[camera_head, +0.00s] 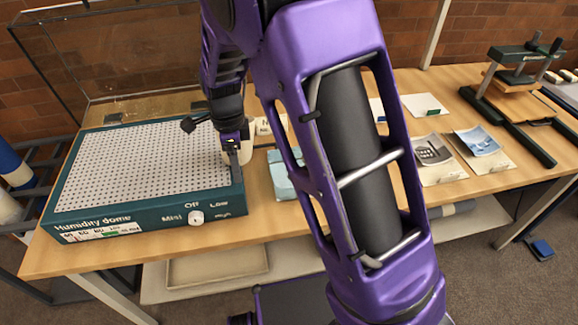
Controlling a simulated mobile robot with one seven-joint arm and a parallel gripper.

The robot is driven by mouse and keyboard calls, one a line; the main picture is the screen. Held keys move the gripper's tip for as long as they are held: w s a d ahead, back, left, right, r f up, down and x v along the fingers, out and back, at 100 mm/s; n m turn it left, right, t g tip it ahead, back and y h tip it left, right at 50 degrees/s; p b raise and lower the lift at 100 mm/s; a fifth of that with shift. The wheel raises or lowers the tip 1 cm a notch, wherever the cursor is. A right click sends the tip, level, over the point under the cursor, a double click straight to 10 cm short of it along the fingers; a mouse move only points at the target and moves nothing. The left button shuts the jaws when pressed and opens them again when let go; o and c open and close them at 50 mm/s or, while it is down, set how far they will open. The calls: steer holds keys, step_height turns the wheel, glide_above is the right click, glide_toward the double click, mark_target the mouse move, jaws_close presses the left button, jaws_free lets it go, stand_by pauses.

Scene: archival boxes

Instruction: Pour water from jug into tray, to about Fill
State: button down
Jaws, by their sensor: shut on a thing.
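The humidity dome base (120,219) is a dark green box with a white perforated top (140,165), standing at the left of the table. No separate water tray or Fill mark can be made out. My gripper (234,150) is at the right edge of the base, pointing down. It is shut on a cream-coloured thing, seemingly the jug (245,152), which is largely hidden by the gripper. The jug looks roughly upright. Its spout and water level cannot be seen.
The clear dome lid (125,55) stands raised behind the base. The base's front has a white dial (196,217). My purple arm hides the table's middle. Printed sheets (435,155) and a green press (515,75) lie to the right. A shelf (215,265) runs below.

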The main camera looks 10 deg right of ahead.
steer(key=shift+d+r+y, duration=0.1)
steer(key=shift+d+y, duration=0.05)
steer(key=shift+y, duration=0.15)
steer(key=shift+d+r+y, duration=0.15)
steer(key=shift+d+y, duration=0.05)
steer(key=shift+y, duration=0.4)
steer(key=shift+d+f+y, duration=0.1)
steer(key=shift+d+y, duration=0.2)
steer(key=shift+y, duration=0.6)
steer(key=shift+d+f+y, duration=0.1)
steer(key=shift+d+y, duration=0.25)
steer(key=shift+y, duration=0.55)
steer(key=shift+d+f+y, duration=0.1)
steer(key=shift+d+y, duration=0.2)
steer(key=shift+y, duration=0.6)
steer(key=shift+d, duration=0.1)
steer(key=shift+y, duration=0.6)
steer(key=shift+y+b, duration=0.4)
steer(key=shift+b, duration=0.45)
steer(key=shift+r+y, duration=0.25)
steer(key=shift+y, duration=0.05)
steer(key=shift+r, duration=0.1)
